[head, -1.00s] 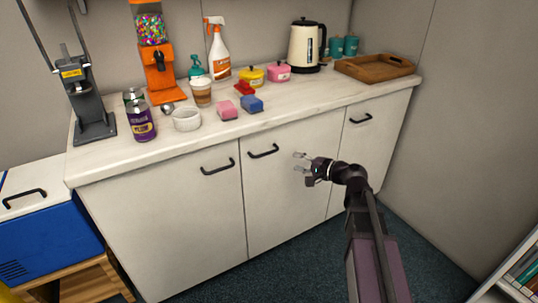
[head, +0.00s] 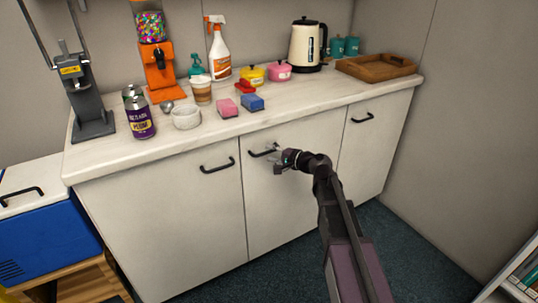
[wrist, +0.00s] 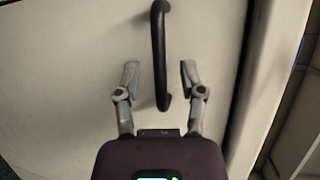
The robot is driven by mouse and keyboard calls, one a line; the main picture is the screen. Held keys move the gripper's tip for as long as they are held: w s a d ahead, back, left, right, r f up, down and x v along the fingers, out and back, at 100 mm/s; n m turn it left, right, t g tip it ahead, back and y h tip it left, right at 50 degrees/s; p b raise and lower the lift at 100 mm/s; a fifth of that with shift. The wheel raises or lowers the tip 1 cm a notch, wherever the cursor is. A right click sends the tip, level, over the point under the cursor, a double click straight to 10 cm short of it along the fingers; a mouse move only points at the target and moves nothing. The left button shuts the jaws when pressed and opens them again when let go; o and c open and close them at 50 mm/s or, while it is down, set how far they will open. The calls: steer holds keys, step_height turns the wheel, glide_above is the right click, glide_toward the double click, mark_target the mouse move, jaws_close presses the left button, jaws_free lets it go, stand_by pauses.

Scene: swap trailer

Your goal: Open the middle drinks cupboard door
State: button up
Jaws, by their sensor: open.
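The middle cupboard door (head: 292,205) is white and stands shut between two other white doors. Its black bar handle (head: 257,152) is near its upper left corner. In the wrist view the handle (wrist: 159,50) runs up the picture and its near end lies between my two fingers. My gripper (head: 277,157) is at the right part of the handle in the head view. In the wrist view my gripper (wrist: 160,78) is open, with one finger on each side of the bar and a visible gap to each.
The left door's handle (head: 217,166) and right door's handle (head: 362,118) are to either side. The worktop (head: 300,98) above holds a kettle (head: 306,46), sponges, cans and a wooden tray (head: 376,66). A blue cool box (head: 45,235) stands at the left. Dark carpet (head: 270,275) is clear in front.

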steer(key=shift+x, duration=1.05)
jaws_close()
